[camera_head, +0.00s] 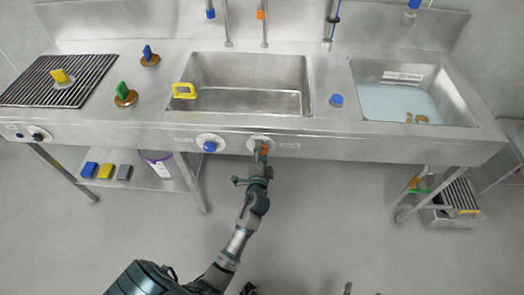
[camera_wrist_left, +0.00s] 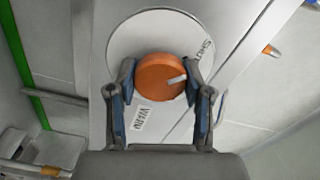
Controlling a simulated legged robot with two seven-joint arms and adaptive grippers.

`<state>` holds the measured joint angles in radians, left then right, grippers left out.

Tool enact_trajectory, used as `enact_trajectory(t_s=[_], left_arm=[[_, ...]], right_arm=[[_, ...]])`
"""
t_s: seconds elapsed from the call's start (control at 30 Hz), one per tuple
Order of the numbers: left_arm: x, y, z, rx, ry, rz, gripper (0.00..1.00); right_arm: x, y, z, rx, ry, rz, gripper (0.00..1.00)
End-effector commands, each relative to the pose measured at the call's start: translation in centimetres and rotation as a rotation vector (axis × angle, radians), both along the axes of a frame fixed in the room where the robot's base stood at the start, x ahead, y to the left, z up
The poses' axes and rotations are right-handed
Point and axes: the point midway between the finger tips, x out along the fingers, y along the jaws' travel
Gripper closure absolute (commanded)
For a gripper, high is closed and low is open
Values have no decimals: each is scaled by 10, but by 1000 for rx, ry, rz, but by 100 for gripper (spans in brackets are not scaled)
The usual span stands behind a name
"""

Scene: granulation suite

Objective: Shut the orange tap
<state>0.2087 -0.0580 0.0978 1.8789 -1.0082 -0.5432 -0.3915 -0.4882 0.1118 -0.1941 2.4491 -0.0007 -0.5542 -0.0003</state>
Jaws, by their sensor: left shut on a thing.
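The orange tap (camera_wrist_left: 158,78) is a round knob on a white dial (camera_wrist_left: 130,38) in the left wrist view. A pale pointer mark on the knob points right and slightly up, below the dial's lettering, which seems to read SHUT. In the head view the orange tap (camera_head: 264,151) sits on the sink's front panel, mostly behind my gripper. My left gripper (camera_wrist_left: 160,85) has a finger on each side of the knob and is shut on it. Two small dark tips at the head view's bottom edge may be my right gripper (camera_head: 363,290); its state is unclear.
A blue tap (camera_head: 210,146) is on the same panel, just left. Above are an empty basin (camera_head: 250,102) with a yellow-handled item (camera_head: 184,91) at its edge, and a water-filled basin (camera_head: 395,101). A lower shelf (camera_head: 170,183) is at left. The floor in front is clear.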

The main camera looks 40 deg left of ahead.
Motion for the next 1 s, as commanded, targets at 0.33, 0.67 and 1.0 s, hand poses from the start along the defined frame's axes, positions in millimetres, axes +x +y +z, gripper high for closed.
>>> enact_trajectory(t_s=[0.33, 0.67, 1.0], left_arm=[[-2, 0, -11, -23, 11, 4, 84], [-2, 0, -9, -21, 7, 3, 24], [-7, -4, -4, -18, -1, 1, 24]], right_arm=[[2, 0, 0, 3, -9, 0, 19], [2, 0, 0, 3, -8, -1, 19], [1, 1, 1, 3, -11, 2, 19]])
